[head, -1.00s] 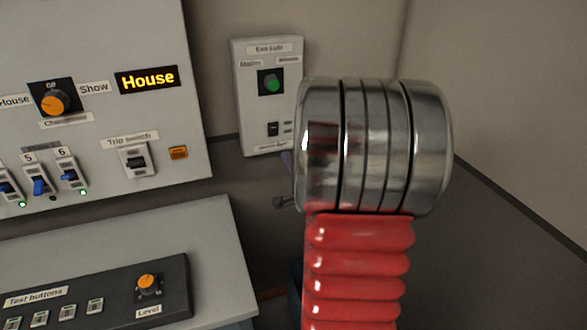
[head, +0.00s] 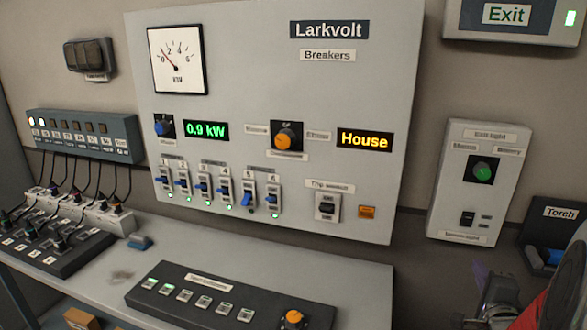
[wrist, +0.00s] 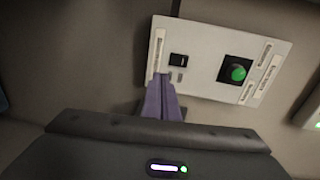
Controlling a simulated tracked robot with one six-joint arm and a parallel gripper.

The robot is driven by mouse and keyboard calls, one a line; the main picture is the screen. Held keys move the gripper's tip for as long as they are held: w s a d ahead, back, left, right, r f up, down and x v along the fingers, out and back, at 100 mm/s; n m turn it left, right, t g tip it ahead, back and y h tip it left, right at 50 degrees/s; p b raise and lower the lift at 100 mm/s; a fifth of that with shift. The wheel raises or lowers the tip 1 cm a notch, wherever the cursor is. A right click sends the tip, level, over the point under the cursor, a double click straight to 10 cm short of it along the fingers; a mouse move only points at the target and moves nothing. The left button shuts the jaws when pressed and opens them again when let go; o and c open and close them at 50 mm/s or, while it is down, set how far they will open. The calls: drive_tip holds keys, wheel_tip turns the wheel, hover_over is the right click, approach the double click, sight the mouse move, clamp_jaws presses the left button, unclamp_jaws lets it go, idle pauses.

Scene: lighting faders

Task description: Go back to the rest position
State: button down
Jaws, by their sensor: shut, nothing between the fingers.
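My gripper (head: 482,278) is low at the right of the head view, partly cut off, below the small white wall box (head: 470,200) with the green knob. In the wrist view its purple fingers (wrist: 162,84) are together and empty. I cannot tell the exact gap between the fingertips and the box. Part of my red arm shows at the right edge of the head view.
The large Larkvolt breaker panel (head: 230,90) fills the middle of the head view. A desk with a test-button strip (head: 215,305) stands below it. A torch holder (head: 553,220) is at the right, close to my arm. An Exit sign (head: 510,14) hangs above.

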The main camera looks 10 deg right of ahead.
drive_tip(key=s+d+f+n+g, duration=0.2)
drive_tip(key=s+f+n+g, duration=0.25)
drive_tip(key=f, duration=0.35)
drive_tip(key=s+a+f+n+g+y, duration=0.2)
drive_tip(key=s+a+f+n+g, duration=0.1)
drive_tip(key=s+a+n+g, duration=0.15)
drive_tip(key=s+a+r+n+y, duration=0.1)
drive_tip(key=a+r+n, duration=0.3)
drive_tip(key=a, duration=0.8)
drive_tip(key=s+a+r+n+y, duration=0.2)
drive_tip(key=a+r+n, duration=0.3)
drive_tip(key=a, duration=0.7)
drive_tip(key=s+a+r+n+y, duration=0.1)
drive_tip(key=a+r+n, duration=0.3)
drive_tip(key=a, duration=0.8)
drive_tip(key=shift+s+r+n+y, duration=0.25)
drive_tip(key=shift+r+n+y, duration=0.15)
drive_tip(key=shift+n+y, duration=0.45)
